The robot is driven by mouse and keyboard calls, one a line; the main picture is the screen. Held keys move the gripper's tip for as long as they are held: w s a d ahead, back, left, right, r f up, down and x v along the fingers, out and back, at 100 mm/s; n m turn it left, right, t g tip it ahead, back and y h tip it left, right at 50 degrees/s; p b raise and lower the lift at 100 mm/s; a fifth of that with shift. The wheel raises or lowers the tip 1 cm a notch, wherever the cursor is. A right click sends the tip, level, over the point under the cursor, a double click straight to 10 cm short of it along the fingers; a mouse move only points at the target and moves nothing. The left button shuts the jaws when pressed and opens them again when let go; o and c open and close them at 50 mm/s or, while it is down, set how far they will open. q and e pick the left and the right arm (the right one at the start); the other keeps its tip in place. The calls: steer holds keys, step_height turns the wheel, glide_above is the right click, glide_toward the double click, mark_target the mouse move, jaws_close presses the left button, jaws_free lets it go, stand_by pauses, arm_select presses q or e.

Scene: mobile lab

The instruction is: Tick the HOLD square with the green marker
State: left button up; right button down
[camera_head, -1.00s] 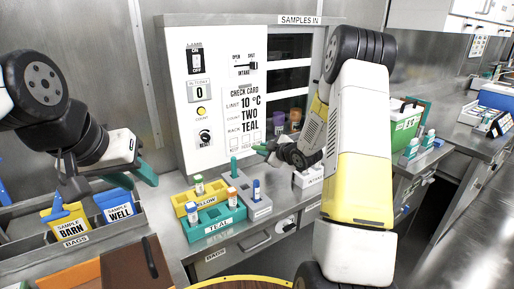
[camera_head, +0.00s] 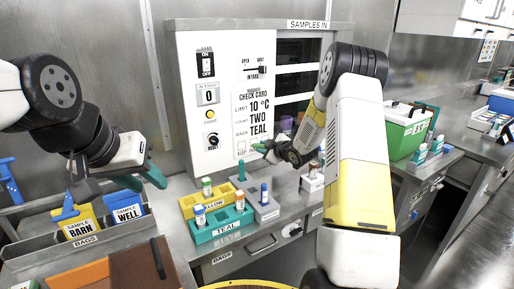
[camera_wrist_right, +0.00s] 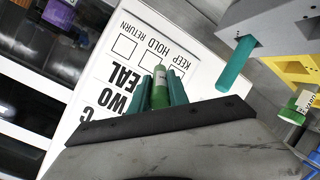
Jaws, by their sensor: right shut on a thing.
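The check card (camera_head: 254,120) is on the front of the white panel, with a row of small squares near its bottom. In the right wrist view it appears upside down, with KEEP, HOLD and RETURN printed above the squares; the HOLD square (camera_wrist_right: 149,60) and RETURN square (camera_wrist_right: 124,45) show blank. My right gripper (camera_head: 264,148) is shut on the green marker (camera_wrist_right: 160,88), whose tip points at the card beside the HOLD square. I cannot tell whether the tip touches; the marker and fingers partly cover the KEEP square. My left gripper (camera_head: 143,182) is open and empty above the bag bins.
Sample bags (camera_head: 124,213) stand at the left. A green box (camera_head: 407,140) stands right of my right arm.

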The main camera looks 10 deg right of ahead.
steer(key=shift+w+a, duration=0.35)
steer(key=shift+w, duration=0.5)
stand_by(0.5)
steer(key=shift+w+d, duration=0.25)
steer(key=shift+d, duration=0.35)
steer(key=shift+w+d, duration=0.2)
steer(key=shift+d, duration=0.45)
steer(key=shift+w+d, duration=0.25)
steer(key=shift+d, duration=0.35)
steer(key=shift+a, duration=0.1)
steer(key=shift+s+a, duration=0.35)
steer(key=shift+a, duration=0.55)
steer(key=shift+s+a, duration=0.35)
steer(key=shift+a, duration=0.5)
steer(key=s+d, duration=0.2)
steer(key=s, duration=0.3)
steer(key=shift+s+d, duration=0.15)
steer(key=shift+s, duration=0.15)
steer(key=shift+s, duration=0.1)
